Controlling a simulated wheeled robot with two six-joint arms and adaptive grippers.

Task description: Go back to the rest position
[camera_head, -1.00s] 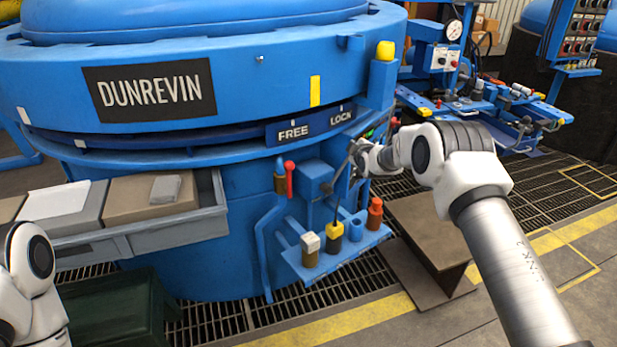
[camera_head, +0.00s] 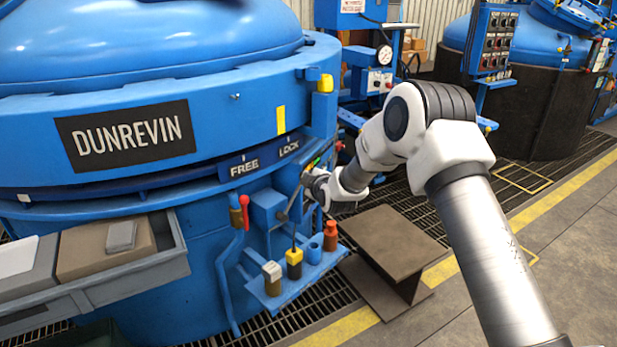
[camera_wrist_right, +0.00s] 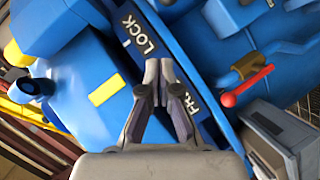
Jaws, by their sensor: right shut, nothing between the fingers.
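My right arm comes in from the lower right of the head view and reaches toward the blue furnace (camera_head: 190,255). My right gripper shows in the right wrist view (camera_wrist_right: 165,68), with its fingertips together and nothing between them. Its fingers lie in front of the FREE/LOCK label plate (camera_wrist_right: 127,35), which also shows in the head view (camera_head: 262,157). I cannot tell whether they touch the furnace. In the head view the gripper's fingers are mostly hidden behind the wrist. My left gripper is not in view.
A grey tray (camera_head: 175,262) with boxes sticks out at the left. A small blue shelf (camera_head: 290,295) holds several coloured bottles below my right wrist. A brown steel beam (camera_head: 385,245) stands on the floor grating. A red-handled valve (camera_head: 243,212) is on the furnace. Open floor lies at the right.

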